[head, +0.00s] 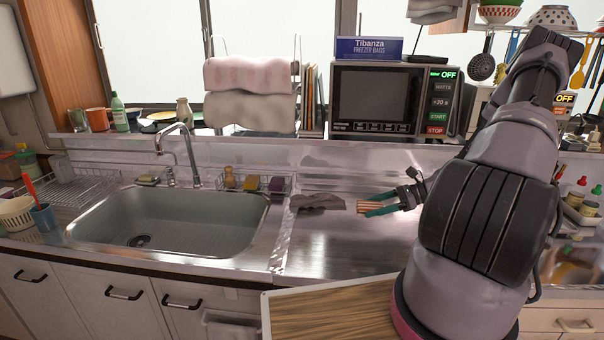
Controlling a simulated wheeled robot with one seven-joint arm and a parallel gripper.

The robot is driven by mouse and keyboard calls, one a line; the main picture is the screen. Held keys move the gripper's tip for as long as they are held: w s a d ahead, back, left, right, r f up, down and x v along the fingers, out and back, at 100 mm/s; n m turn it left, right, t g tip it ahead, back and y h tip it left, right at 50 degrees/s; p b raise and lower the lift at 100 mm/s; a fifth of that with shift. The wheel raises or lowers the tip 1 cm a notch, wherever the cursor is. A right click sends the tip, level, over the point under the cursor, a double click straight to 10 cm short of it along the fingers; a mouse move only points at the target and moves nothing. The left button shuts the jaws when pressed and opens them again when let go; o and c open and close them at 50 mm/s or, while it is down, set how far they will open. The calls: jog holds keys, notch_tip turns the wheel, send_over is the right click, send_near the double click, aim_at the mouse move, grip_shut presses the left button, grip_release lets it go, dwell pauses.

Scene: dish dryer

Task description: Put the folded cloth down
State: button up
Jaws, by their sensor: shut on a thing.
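My gripper (368,206) reaches left over the steel counter right of the sink. Its teal fingers are shut on a small orange-and-pale striped piece (367,207), which looks like the folded cloth. The piece is at the fingertips, low over the counter. I cannot tell whether it touches the steel. A dark grey, crumpled, flat cloth-like thing (317,202) lies on the counter just left of the fingertips, with a narrow gap between it and the striped piece.
The sink (180,225) with its faucet is on the left. A rack of sponges (255,184) stands behind its right edge. The microwave (390,98) is on the back shelf. A wooden board (330,312) is at the front. Bare steel counter (330,245) lies before the gripper.

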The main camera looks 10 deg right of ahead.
jog(key=w+a+r+m+t+h, duration=0.4)
jog(key=w+a+r, duration=0.3)
jog(key=w+r, duration=0.35)
notch_tip(320, 180, up, 11)
jog(key=w+m+t+h, duration=0.2)
jog(key=m+t+h, duration=0.3)
jog(key=m, duration=0.2)
jog(key=shift+f, duration=0.1)
